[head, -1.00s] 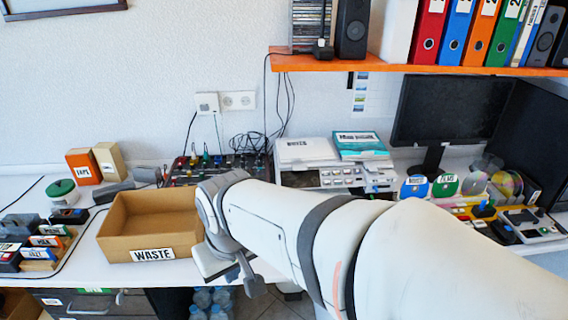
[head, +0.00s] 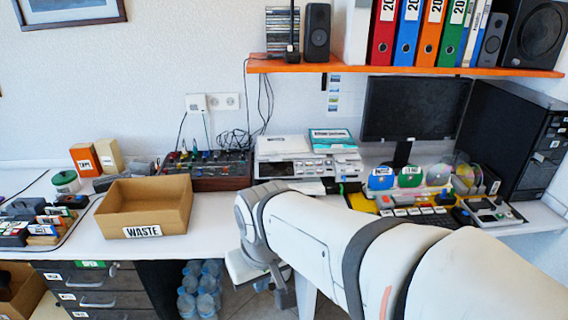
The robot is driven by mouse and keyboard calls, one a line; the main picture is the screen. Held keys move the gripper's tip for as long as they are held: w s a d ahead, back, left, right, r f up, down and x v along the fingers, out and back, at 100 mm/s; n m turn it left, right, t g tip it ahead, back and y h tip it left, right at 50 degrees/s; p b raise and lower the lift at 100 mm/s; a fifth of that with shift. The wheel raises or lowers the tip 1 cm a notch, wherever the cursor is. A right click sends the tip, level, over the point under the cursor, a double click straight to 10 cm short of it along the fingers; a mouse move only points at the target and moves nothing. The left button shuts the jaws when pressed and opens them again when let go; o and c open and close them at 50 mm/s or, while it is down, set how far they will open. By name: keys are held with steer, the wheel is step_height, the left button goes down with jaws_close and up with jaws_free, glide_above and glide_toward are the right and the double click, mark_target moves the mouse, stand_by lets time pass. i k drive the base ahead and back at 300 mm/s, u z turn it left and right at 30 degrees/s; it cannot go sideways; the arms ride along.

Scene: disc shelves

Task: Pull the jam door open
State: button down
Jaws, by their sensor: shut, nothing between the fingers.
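I cannot make out any door marked as the jam door. A white and grey machine with a front panel (head: 300,168) stands at the back of the desk, with stacked items on top; its front shows no open door. My arm reaches in from the lower right. My gripper (head: 279,290) hangs below the desk's front edge, left of the picture's middle, small and partly hidden by my wrist. It is shut and empty, apart from the machine.
A cardboard box marked WASTE (head: 142,232) sits on the desk at left. Dark drawers (head: 100,292) are beneath it, with water bottles (head: 200,290) beside them. A discs-and-keys panel (head: 410,200) and a monitor (head: 415,108) stand at right, under an orange shelf (head: 400,69).

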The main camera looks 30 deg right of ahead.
mark_target(349, 186)
steer(key=z, duration=1.25)
steer(key=i, duration=1)
steer(key=z, duration=0.1)
steer(key=k, duration=0.5)
steer(key=u, duration=0.7)
steer(key=i, duration=0.5)
steer(key=z, duration=0.2)
